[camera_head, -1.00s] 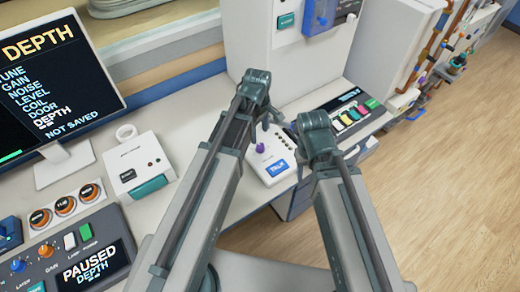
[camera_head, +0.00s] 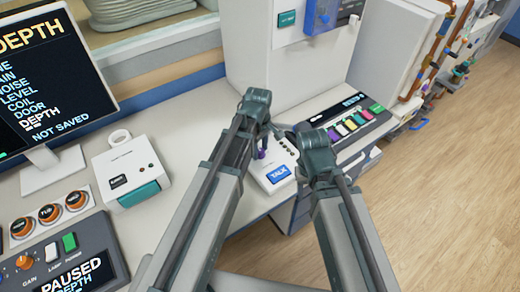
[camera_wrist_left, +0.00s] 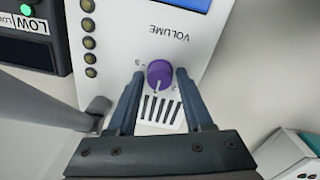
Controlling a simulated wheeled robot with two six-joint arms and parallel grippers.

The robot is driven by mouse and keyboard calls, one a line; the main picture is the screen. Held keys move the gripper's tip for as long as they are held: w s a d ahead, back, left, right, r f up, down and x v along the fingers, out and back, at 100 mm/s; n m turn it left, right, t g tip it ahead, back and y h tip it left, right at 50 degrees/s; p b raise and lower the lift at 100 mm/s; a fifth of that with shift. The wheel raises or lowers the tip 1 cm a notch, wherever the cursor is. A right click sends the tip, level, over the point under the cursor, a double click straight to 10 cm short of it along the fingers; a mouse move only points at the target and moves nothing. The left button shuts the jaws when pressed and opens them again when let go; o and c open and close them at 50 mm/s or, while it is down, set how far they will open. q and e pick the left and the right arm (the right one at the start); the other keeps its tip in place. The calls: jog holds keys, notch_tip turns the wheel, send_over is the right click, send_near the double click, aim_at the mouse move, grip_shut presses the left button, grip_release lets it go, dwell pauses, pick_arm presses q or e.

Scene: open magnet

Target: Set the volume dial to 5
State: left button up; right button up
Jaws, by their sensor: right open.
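The purple volume dial (camera_wrist_left: 160,73) sits on a white box (camera_wrist_left: 200,40) marked VOLUME. A pale mark on the dial points to the lower edge of the wrist view; the scale figures are too small to read. The dial (camera_head: 263,154) is partly hidden in the head view. My left gripper (camera_wrist_left: 160,74) is open, one finger on each side of the dial, with small gaps seen between fingers and dial. In the head view, my left gripper (camera_head: 265,138) is over the box, by the blue TALK button (camera_head: 279,174). My right gripper (camera_head: 290,130) is open and empty, just right of it.
A white unit with a teal front (camera_head: 133,172) stands to the left. A dark control panel (camera_head: 70,255) and monitor (camera_head: 55,75) are further left. The counter edge is close.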

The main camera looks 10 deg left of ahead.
pick_arm(q)
grip_shut()
jog(key=shift+m, duration=0.3)
jog(key=m, duration=0.4)
jog(key=shift+m, duration=0.3)
jog(key=m, duration=0.4)
jog(key=shift+w+m, duration=0.1)
jog(key=shift+m, duration=0.2)
jog(key=m, duration=0.5)
jog(key=shift+m+g, duration=0.3)
jog(key=shift+m, duration=2.2)
